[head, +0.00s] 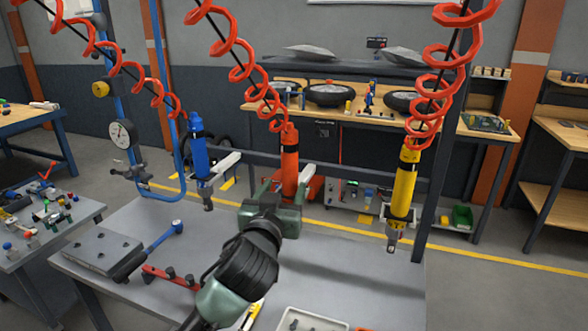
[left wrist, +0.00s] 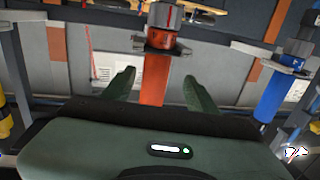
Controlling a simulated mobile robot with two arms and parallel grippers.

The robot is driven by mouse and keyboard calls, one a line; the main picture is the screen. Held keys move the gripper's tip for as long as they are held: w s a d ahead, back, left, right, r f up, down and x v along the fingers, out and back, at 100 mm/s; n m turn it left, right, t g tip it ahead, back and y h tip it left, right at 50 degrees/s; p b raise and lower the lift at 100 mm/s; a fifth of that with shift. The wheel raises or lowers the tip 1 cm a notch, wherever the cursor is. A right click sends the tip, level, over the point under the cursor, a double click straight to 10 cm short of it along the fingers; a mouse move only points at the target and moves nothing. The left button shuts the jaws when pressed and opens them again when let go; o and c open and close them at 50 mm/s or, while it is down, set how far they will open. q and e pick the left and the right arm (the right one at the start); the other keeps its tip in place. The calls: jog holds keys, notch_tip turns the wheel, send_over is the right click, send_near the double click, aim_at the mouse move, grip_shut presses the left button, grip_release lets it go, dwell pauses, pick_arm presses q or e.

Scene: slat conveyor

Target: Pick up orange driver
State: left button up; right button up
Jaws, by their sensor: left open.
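The orange driver (head: 290,160) hangs upright from a red coiled hose in the middle of the head view. Its lower part is hidden behind my left gripper (head: 282,190). In the left wrist view the orange driver (left wrist: 154,78) stands between the two spread green fingers of my left gripper (left wrist: 160,85), with a visible gap on each side. The left gripper is open and holds nothing. How deep the driver sits between the fingers is hard to tell. My right gripper is not in view.
A blue driver (head: 197,150) hangs to the left and a yellow driver (head: 405,185) to the right. Below is a grey workbench (head: 345,265) with a metal plate (head: 102,251), a blue-handled tool (head: 163,238) and a white tray (head: 310,318).

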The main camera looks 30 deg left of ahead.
aim_at(287, 178)
pick_arm(q)
jog(key=shift+w+a+r, duration=0.2)
jog(key=shift+w+r, duration=0.05)
jog(key=shift+w, duration=0.15)
jog(key=shift+w+a+r+p, duration=0.1)
jog(key=shift+w+p, duration=0.2)
jog(key=shift+w+a+r+p, duration=0.15)
jog(key=shift+w+r+p, duration=0.1)
jog(key=shift+w+p, duration=0.25)
jog(key=shift+w+a+r+p, duration=0.1)
jog(key=shift+w+r+p, duration=0.15)
jog(key=shift+w, duration=0.4)
jog(key=x, duration=0.1)
jog(key=p+x, duration=0.1)
jog(key=x, duration=0.1)
jog(key=shift+w+f, duration=0.2)
jog(key=shift+f, duration=0.05)
grip_shut()
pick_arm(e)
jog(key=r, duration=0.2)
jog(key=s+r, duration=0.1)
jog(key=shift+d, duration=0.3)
